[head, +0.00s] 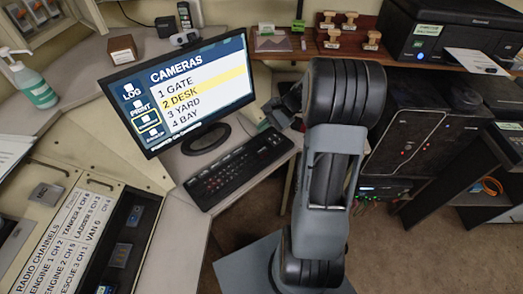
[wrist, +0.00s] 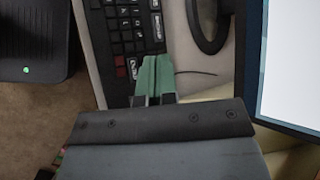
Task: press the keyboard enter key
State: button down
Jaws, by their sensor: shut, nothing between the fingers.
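The black keyboard (head: 224,181) lies on the grey desk in front of the monitor (head: 195,90). Part of the keyboard (wrist: 125,35) also shows at the top of the wrist view, with white-lettered keys and a few red ones. I cannot tell for certain which key is enter. My gripper (wrist: 153,62) has green fingertips, shut together and empty, beside the keyboard's edge in that view. Whether they touch a key cannot be told. In the head view my arm hides part of the gripper, near the keyboard's far right end. The monitor reads CAMERAS, with 2 DESK highlighted yellow.
The monitor's stand (wrist: 207,35) is close to my fingers. A radio channel panel (head: 70,220) is at the left, with a green sanitizer bottle (head: 38,88) behind. A printer (head: 450,35) and stamps (head: 345,32) stand on the wooden shelf at the back right.

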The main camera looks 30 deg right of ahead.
aim_at(263, 151)
jog(key=shift+f+b, duration=3.1)
jog(key=shift+f, duration=1.5)
jog(key=shift+f+b, duration=0.35)
jog(key=shift+b, duration=0.15)
jog(key=shift+r, duration=0.15)
jog(key=shift+r+p, duration=0.65)
jog(key=shift+p, duration=0.1)
jog(key=shift+r, duration=0.1)
jog(key=shift+r+p, duration=2)
jog(key=shift+r, duration=0.4)
